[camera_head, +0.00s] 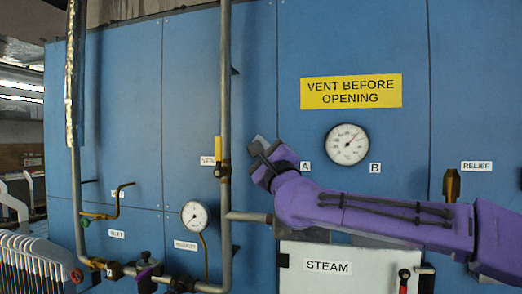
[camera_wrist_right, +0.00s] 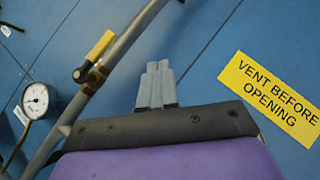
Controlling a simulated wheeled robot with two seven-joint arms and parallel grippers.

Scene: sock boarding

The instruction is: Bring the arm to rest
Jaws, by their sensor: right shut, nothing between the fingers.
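My right arm is purple and reaches in from the right in the head view. Its gripper (camera_head: 260,148) is raised in front of the blue panel, between the vertical pipe and the upper gauge. In the right wrist view the grey fingers (camera_wrist_right: 157,84) are together with nothing between them. The gripper appears clear of the pipe, though its distance from the panel is hard to judge. My left gripper is not in view.
A vertical pipe (camera_head: 225,90) with a yellow-handled valve (camera_head: 218,150) stands left of the gripper. The upper gauge (camera_head: 347,144) sits below a yellow sign (camera_head: 351,92). A lower gauge (camera_head: 195,216) and a STEAM-labelled panel (camera_head: 300,279) are lower down. A brass relief fitting (camera_head: 451,185) is at right.

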